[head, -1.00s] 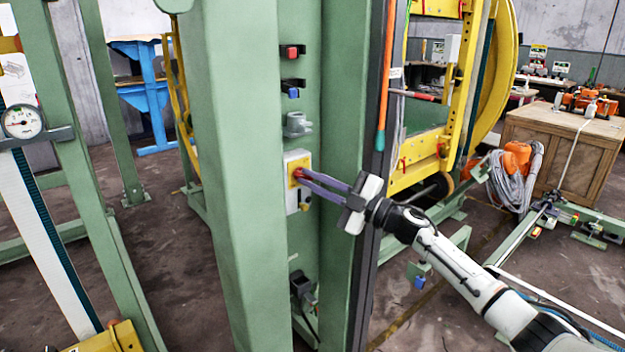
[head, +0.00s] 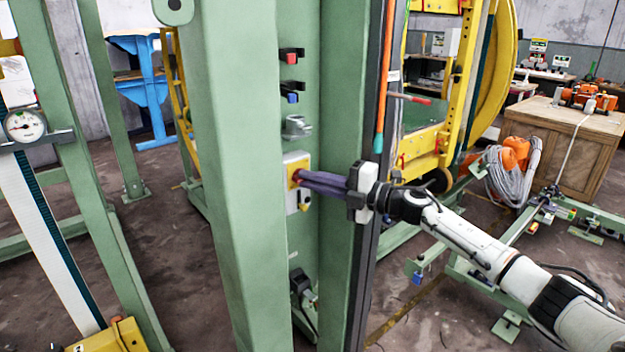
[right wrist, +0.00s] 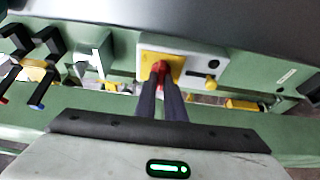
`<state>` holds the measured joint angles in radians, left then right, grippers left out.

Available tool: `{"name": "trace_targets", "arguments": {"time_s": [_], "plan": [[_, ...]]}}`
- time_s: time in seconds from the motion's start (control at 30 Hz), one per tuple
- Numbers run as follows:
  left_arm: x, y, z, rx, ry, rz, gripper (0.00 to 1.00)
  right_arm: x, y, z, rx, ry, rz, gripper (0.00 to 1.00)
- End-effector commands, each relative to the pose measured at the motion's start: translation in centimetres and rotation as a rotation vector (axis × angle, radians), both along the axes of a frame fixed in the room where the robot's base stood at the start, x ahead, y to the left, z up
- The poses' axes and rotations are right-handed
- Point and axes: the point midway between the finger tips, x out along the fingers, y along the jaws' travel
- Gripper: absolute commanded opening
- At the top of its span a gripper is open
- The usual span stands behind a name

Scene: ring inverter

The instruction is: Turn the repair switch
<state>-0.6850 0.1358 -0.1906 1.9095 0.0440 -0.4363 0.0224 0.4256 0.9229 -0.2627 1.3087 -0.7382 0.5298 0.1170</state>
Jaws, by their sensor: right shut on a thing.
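The repair switch is a red knob (right wrist: 161,68) on a yellow plate (head: 291,169) of a pale switch box (head: 292,206), fixed inside a green column. My right gripper (head: 300,178) reaches in from the right in the head view, its two dark fingers shut on the red knob. In the right wrist view the fingertips (right wrist: 160,75) sit on either side of the knob, which they partly hide. My left gripper is not in view.
The green column (head: 240,200) stands left of the switch, with a green post on its right. Red (head: 292,54) and blue (head: 292,97) ended black parts sit above the switch box. A smaller yellow part (head: 306,197) is just below the knob.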

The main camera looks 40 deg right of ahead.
Motion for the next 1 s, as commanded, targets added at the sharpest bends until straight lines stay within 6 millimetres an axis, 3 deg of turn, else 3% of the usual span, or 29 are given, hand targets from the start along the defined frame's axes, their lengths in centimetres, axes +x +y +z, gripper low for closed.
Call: {"name": "trace_targets", "arguments": {"time_s": [0.37,0.4,0.5,0.83,1.0], "plan": [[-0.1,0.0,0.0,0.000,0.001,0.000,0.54,0.0,0.0,-0.2,-0.009,0.001,0.001,0.00],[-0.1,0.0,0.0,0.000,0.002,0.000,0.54,0.0,0.0,-0.2,-0.009,0.001,0.001,0.16],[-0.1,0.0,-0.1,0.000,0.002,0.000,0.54,0.0,0.0,-0.1,-0.008,0.000,0.001,0.28],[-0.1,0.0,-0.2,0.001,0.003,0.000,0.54,-0.2,-0.2,-0.1,-0.006,0.000,0.000,0.28],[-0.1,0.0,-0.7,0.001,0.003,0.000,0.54,-1.8,-1.0,-0.4,-0.008,0.004,-0.001,0.28]]}}
